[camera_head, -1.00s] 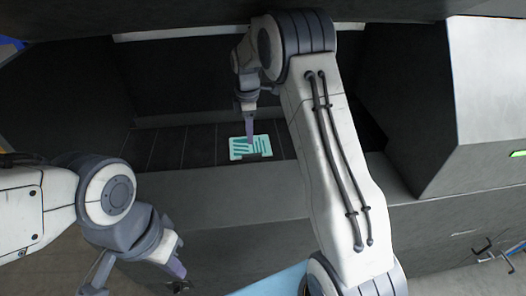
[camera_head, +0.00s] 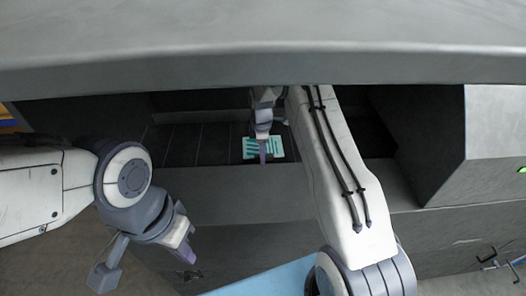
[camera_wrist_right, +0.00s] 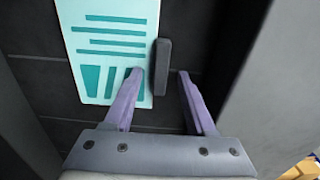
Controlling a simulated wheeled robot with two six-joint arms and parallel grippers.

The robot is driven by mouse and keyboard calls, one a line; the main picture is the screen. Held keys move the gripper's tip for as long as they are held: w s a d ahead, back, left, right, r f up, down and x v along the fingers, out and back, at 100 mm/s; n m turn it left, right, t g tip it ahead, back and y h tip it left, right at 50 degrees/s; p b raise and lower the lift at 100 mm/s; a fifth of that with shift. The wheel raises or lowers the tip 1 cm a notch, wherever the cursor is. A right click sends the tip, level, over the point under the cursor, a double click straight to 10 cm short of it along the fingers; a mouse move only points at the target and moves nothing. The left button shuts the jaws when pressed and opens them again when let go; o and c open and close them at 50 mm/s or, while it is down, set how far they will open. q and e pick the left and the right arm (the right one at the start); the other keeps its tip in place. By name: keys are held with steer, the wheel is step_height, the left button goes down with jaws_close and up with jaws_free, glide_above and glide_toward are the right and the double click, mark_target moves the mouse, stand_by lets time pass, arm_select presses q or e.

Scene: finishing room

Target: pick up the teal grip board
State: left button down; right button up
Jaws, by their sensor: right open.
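The teal grip board (camera_head: 277,150) is a pale flat plate with teal bars. It lies on the dark slatted floor of a grey recess. In the right wrist view the board (camera_wrist_right: 108,20) fills the upper left, with a dark upright grip (camera_wrist_right: 161,66) at its right edge. My right gripper (camera_wrist_right: 159,74) is open, its purple fingertips on either side of that grip in the picture; no contact is clear. In the head view my right gripper (camera_head: 263,152) hides part of the board. My left gripper (camera_head: 185,252) hangs outside the recess at lower left; its jaw gap is unclear.
A grey hood edge (camera_head: 260,64) crosses above the recess, over my right arm. A grey front ledge (camera_head: 240,192) runs before the opening. A grey block (camera_head: 492,130) stands at right. Grey walls flank the right gripper closely in the wrist view.

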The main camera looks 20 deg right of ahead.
jaws_close()
